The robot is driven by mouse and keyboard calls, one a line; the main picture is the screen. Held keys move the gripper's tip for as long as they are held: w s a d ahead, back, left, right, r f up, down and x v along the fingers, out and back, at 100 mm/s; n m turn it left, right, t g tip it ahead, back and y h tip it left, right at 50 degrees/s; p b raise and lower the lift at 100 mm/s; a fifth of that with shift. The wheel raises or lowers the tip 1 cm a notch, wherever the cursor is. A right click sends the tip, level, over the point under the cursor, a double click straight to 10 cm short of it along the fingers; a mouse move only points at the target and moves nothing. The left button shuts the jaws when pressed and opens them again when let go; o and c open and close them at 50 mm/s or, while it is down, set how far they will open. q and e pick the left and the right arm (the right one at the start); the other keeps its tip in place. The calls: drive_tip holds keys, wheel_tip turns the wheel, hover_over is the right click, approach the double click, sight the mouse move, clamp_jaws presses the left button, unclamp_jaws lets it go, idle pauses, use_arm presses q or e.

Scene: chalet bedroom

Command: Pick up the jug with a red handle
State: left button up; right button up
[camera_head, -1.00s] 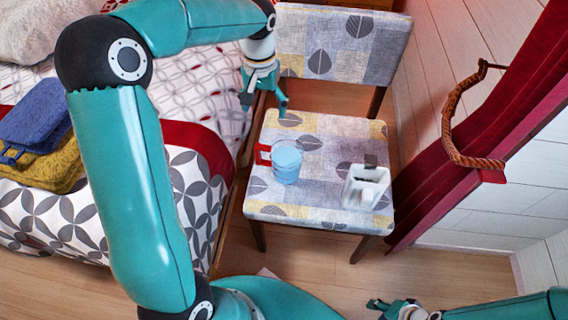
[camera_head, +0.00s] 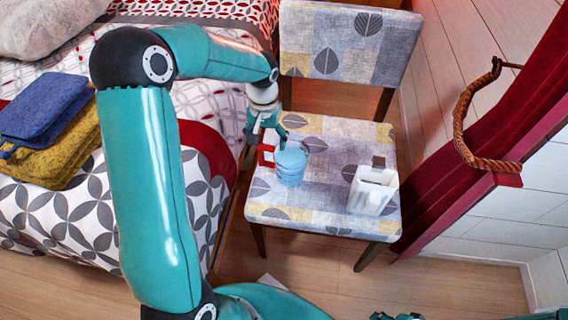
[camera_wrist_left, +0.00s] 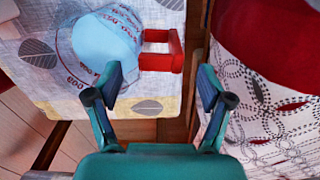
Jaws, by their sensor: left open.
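The jug (camera_head: 291,167) is light blue with a red handle (camera_head: 266,156) and stands on the chair seat. Its handle points left, toward the bed. In the left wrist view the jug (camera_wrist_left: 106,45) and its red handle (camera_wrist_left: 163,50) show just beyond the fingers. My left gripper (camera_head: 267,138) is open and close to the handle, above the seat's left edge. In the left wrist view its two fingers (camera_wrist_left: 165,88) are spread, with the handle ahead of the gap between them. The tip of my right gripper (camera_head: 396,316) barely shows at the bottom edge.
A white container (camera_head: 372,191) with a dark-topped part stands on the seat (camera_head: 325,213), right of the jug. The chair's backrest (camera_head: 345,45) rises behind. The bed (camera_head: 100,205) with folded towels (camera_head: 62,150) is at left; a red curtain (camera_head: 465,175) hangs at right.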

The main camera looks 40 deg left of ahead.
sight(266, 146)
use_arm(q)
wheel_tip(266, 146, down, 4)
drive_tip(key=shift+s+r+b, duration=0.1)
drive_tip(key=shift+r+b, duration=0.05)
drive_tip(key=shift+b, duration=0.25)
drive_tip(key=shift+c, duration=0.3)
drive_tip(key=shift+r, duration=0.1)
clamp_jaws()
